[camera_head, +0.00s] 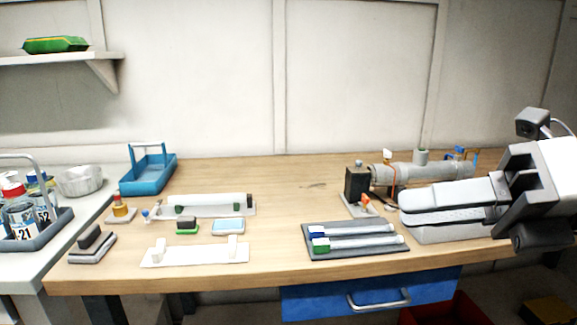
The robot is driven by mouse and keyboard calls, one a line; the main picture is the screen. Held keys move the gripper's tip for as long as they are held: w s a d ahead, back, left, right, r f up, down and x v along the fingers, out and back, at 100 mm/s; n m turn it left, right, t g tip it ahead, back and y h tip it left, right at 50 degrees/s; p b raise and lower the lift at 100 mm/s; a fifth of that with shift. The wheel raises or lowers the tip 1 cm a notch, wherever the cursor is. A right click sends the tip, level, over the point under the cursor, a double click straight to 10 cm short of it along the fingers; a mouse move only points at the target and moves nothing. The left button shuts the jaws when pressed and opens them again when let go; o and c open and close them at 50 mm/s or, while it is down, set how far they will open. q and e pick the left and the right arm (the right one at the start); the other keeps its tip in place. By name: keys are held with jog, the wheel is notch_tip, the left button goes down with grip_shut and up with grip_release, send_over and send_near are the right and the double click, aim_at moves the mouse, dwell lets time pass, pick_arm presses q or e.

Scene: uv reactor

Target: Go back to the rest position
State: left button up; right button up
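My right gripper (402,208) comes in from the right edge, above the right part of the workbench, with its fingers pointing left. It looks open, with a narrow gap between the two long fingers and nothing visible in it. It covers part of the table behind it and the right end of a pale block beneath it. My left gripper is not in view.
The wooden workbench (290,185) holds a grey cylinder (395,172) with a black box (357,184) close to my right gripper, a dark tray (315,252) with tubes, a white stand (205,257), and a blue carrier (150,175).

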jog(key=w+d+f+m+t+h+p, duration=0.15)
jog(key=w+f+m+t, duration=0.4)
jog(key=m, duration=0.85)
jog(key=w+d+f+m+t+h+p, duration=0.1)
jog(key=w+f+m+t+h, duration=0.15)
jog(key=f+m+t, duration=0.9)
jog(key=s+a+f+m+g+h, duration=0.1)
jog(key=s+f+m+g+h, duration=0.1)
jog(key=f, duration=0.5)
jog(key=s+a+f+m+g+h+p, duration=0.1)
jog(key=s+f+m+g+h, duration=0.1)
jog(key=s+f+m+g, duration=0.3)
jog(key=s+a+f+m+g+h, duration=0.1)
jog(key=s+f+m+g, duration=0.3)
jog(key=f, duration=0.7)
jog(key=shift+s+m+h, duration=0.75)
jog(key=shift+m+h, duration=0.15)
jog(key=shift+m, duration=0.15)
